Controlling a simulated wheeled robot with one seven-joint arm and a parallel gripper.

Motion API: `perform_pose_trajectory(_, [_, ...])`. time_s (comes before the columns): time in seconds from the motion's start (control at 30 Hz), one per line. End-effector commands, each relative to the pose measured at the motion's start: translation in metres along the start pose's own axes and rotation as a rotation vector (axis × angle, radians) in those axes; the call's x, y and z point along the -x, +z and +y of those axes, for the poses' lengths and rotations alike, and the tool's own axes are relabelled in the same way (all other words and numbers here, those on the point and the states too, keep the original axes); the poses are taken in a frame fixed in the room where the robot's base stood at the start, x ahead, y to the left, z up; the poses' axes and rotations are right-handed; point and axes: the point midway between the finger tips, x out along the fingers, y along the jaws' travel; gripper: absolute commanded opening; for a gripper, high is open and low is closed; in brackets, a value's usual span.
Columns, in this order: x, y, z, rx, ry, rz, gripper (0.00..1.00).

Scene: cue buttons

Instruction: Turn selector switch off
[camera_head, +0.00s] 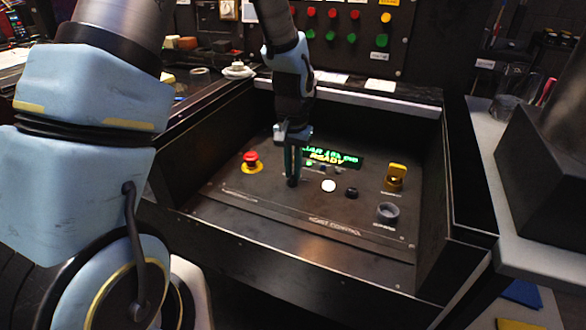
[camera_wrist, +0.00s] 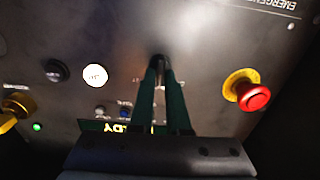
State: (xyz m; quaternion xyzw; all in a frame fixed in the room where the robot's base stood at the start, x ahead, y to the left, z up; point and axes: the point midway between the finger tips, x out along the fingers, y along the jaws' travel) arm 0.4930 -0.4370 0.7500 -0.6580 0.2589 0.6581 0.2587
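My gripper (camera_head: 292,183) reaches down to the sloped control panel, between the red emergency button and the white button. In the wrist view its two green fingers (camera_wrist: 162,72) are close together with a narrow gap. A small dark knob (camera_wrist: 160,59) shows at their tips and looks like the selector switch. The fingers hide most of it, so its setting and whether they grip it cannot be told. The display (camera_head: 331,157) behind the fingers is lit with green and yellow text that includes "READY".
The red emergency button (camera_head: 250,161) on its yellow base is left of my gripper. To the right are a white button (camera_head: 328,186), a black button (camera_head: 351,193), a yellow switch (camera_head: 396,177) and a grey knob (camera_head: 387,212). Raised dark walls (camera_head: 463,190) border the panel.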

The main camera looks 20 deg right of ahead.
Motion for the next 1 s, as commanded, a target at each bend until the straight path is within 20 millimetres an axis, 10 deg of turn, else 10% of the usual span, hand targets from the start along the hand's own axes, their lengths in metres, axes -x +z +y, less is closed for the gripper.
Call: perform_pose_trajectory(1.0, [0.0012,-0.0001,-0.0004,0.153,0.0,0.0,0.0])
